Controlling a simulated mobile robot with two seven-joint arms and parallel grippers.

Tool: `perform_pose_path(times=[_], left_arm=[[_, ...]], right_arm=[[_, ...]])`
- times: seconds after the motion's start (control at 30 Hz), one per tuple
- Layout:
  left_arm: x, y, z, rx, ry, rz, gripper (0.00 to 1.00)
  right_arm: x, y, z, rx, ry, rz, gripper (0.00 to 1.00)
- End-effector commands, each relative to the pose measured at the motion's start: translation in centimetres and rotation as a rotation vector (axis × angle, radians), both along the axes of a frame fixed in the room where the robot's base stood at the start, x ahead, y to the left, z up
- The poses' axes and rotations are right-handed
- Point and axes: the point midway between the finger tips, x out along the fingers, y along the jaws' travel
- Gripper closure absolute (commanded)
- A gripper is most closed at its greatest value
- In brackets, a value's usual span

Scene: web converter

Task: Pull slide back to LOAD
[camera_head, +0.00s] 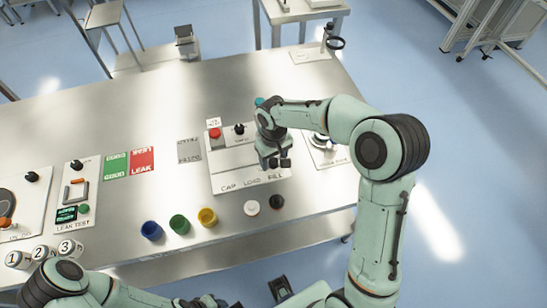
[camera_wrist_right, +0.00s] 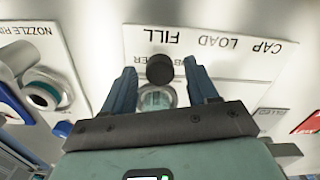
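The CAP LOAD FILL panel (camera_head: 245,182) lies on the metal table, with my right gripper (camera_head: 279,163) over its FILL end. In the right wrist view the panel (camera_wrist_right: 245,66) appears with its lettering upside down. A round black knob (camera_wrist_right: 159,68), which I take for the slide's handle, stands by the word FILL. A greenish round vessel (camera_wrist_right: 155,98) is just beside it. The right gripper's two fingers stand apart on either side of the knob, with gaps showing. My left gripper (camera_head: 205,301) is only partly visible at the bottom edge.
A red button (camera_head: 215,132) and a black knob (camera_head: 239,128) are at the panel's back. Blue (camera_head: 151,230), green (camera_head: 179,223) and yellow (camera_head: 207,216) cups stand in front, with white (camera_head: 251,207) and black (camera_head: 276,201) discs. The nozzle station (camera_head: 325,150) is close on the right.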

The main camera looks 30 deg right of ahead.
Motion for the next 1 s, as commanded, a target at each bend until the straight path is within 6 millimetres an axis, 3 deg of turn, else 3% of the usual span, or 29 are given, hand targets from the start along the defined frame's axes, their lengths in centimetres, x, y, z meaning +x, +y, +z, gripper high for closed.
perform_pose_path(times=[0.03, 0.17, 0.2, 0.37, 0.7, 1.0], left_arm=[[0.0, 0.0, 0.0, 0.000, 0.000, 0.000, 0.57], [0.0, 0.0, 0.0, 0.000, 0.000, 0.000, 0.57], [0.0, 0.0, 0.0, 0.000, 0.000, 0.000, 0.57], [0.0, 0.0, 0.0, 0.000, 0.000, 0.000, 0.57], [0.0, 0.0, 0.1, 0.000, 0.000, 0.000, 0.57], [0.0, 0.0, 0.1, 0.000, 0.000, 0.000, 0.57]], right_arm=[[0.0, 0.0, 0.0, 0.000, 0.000, 0.000, 0.55], [0.0, 0.0, 0.0, 0.000, 0.000, 0.000, 0.97], [0.0, 0.0, 0.0, 0.000, 0.000, 0.000, 1.00], [0.2, 0.6, 0.0, 0.001, 0.000, 0.003, 1.00], [1.7, 6.9, 0.1, 0.002, -0.001, 0.005, 1.00], [1.8, 7.4, 0.1, 0.000, -0.002, 0.001, 1.00]])
